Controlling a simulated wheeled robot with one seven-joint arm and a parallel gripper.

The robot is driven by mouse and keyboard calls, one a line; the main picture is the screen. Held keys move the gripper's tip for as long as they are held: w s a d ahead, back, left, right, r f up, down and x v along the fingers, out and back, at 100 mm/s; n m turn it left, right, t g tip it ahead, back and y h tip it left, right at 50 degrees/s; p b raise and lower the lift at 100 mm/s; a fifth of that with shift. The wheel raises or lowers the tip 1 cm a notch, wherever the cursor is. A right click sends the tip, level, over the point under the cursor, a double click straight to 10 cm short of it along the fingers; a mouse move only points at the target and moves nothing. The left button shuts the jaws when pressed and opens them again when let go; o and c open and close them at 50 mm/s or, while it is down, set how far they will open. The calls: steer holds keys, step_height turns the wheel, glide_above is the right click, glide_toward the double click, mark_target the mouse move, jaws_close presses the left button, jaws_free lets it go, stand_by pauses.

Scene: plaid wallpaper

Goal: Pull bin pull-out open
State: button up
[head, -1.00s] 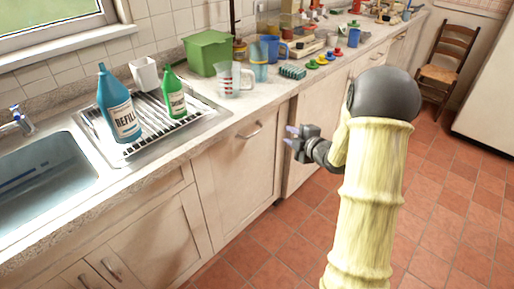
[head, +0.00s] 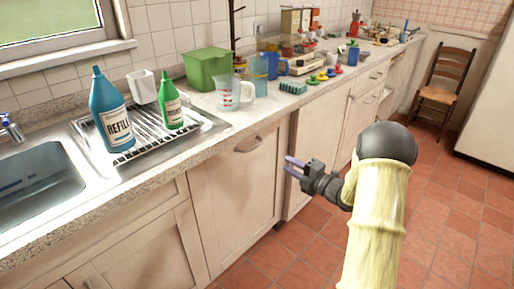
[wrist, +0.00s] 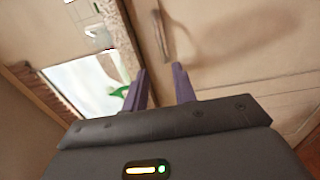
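The likely bin pull-out is the cream cabinet front (head: 232,195) below the counter, right of the sink. It looks closed, flush with its neighbours. Its bar handle (head: 249,144) runs across near the top edge. A handle (wrist: 160,34) also shows in the wrist view, ahead of my fingers and apart from them. My gripper (head: 289,166) is right of that front, with its purple fingers pointing left toward the cabinets. The wrist view shows my gripper (wrist: 160,84) open, with nothing between the fingers.
The counter above holds a blue refill bottle (head: 112,118), a green bottle (head: 172,106), a green bin (head: 208,70) and a measuring jug (head: 231,94). Another cabinet front (head: 318,128) stands to the right. The tiled floor (head: 290,245) in front is clear. A wooden chair (head: 440,92) stands far back.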

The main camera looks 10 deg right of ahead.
mark_target(257, 147)
steer(key=b+x, duration=0.1)
steer(key=x, duration=1.4)
steer(key=shift+w+a, duration=0.3)
jaws_close()
